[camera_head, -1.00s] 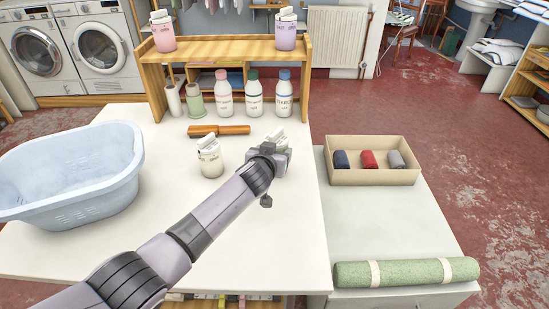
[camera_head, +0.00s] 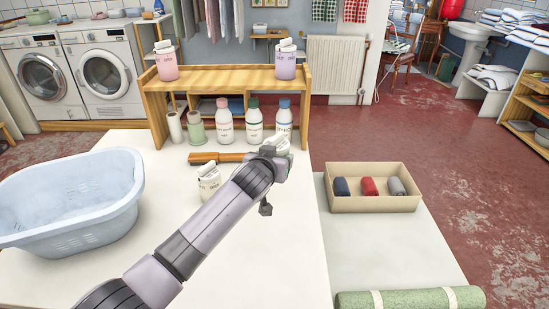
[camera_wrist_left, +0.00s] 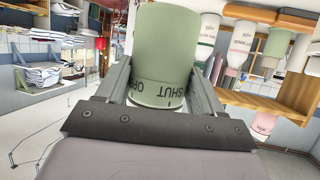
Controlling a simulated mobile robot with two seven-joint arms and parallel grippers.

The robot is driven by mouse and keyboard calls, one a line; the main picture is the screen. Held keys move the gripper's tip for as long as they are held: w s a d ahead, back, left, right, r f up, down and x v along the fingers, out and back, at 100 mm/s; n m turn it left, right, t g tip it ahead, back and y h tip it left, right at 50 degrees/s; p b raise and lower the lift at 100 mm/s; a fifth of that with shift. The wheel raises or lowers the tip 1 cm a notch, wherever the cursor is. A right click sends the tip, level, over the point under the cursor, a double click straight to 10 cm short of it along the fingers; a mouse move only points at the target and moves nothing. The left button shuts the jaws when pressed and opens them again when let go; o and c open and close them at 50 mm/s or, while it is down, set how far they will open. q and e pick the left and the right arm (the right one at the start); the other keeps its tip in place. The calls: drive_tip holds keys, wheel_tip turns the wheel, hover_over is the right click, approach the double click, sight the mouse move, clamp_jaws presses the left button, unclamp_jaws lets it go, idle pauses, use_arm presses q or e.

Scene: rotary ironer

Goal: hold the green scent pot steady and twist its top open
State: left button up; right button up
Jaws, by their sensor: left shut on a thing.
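My left gripper (camera_head: 277,163) is over the white table. In the left wrist view its fingers (camera_wrist_left: 165,88) are shut on the green scent pot (camera_wrist_left: 163,45), one on each side. The pot appears upside down there, as do the bottles behind. A band with dark "OPEN" and "SHUT" lettering runs around its end nearest the gripper. In the head view the gripper hides most of the pot; a pale top shows just behind it. Whether the pot touches the table is hidden. My right gripper is not in view.
Several bottles (camera_head: 254,125) stand by the wooden rack (camera_head: 232,76). A blue basin (camera_head: 70,205) is at left, a box (camera_head: 373,201) of rolled cloths at right.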

use_arm(q)
drive_tip(key=f, duration=0.6)
drive_tip(key=shift+s+f, duration=0.2)
drive_tip(key=shift+f, duration=0.1)
drive_tip(key=shift+f, duration=1.2)
drive_tip(key=shift+f, duration=0.2)
drive_tip(key=o, duration=0.9)
drive_tip(key=shift+c, duration=0.2)
drive_tip(key=shift+r, duration=0.3)
drive_tip(key=c, duration=1)
